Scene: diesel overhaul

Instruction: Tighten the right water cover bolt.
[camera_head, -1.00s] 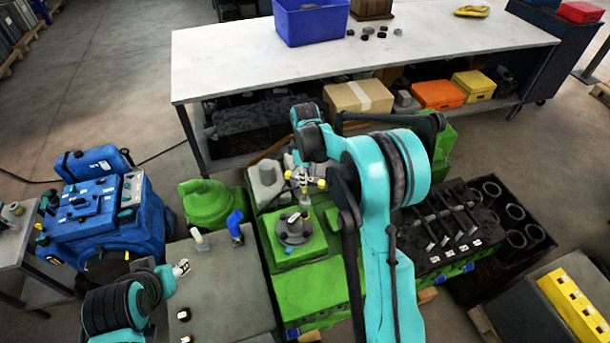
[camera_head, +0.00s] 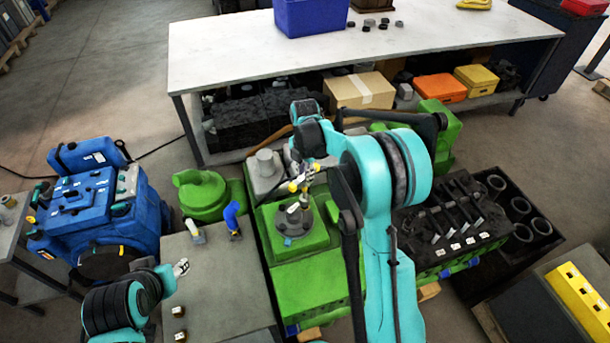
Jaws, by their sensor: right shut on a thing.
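The green engine block (camera_head: 310,285) stands in the middle of the head view. A round grey cover (camera_head: 288,240) with an upright centre sits on top of it; I take it for the water cover. My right gripper (camera_head: 303,183) comes down from behind over this cover, shut on a small upright metal piece (camera_head: 305,200). Its lower end is close to the cover; I cannot tell whether they touch. The cover's bolts are too small to tell apart. My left gripper (camera_head: 182,267) is above the grey table at left, away from the engine; its jaw state is unclear.
The grey table (camera_head: 225,290) carries a blue-handled item (camera_head: 232,218), a small pale-topped item (camera_head: 194,232) and two small brass-coloured pieces (camera_head: 179,312). A black cylinder block (camera_head: 450,230) lies to the right. A white workbench (camera_head: 400,45) stands behind.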

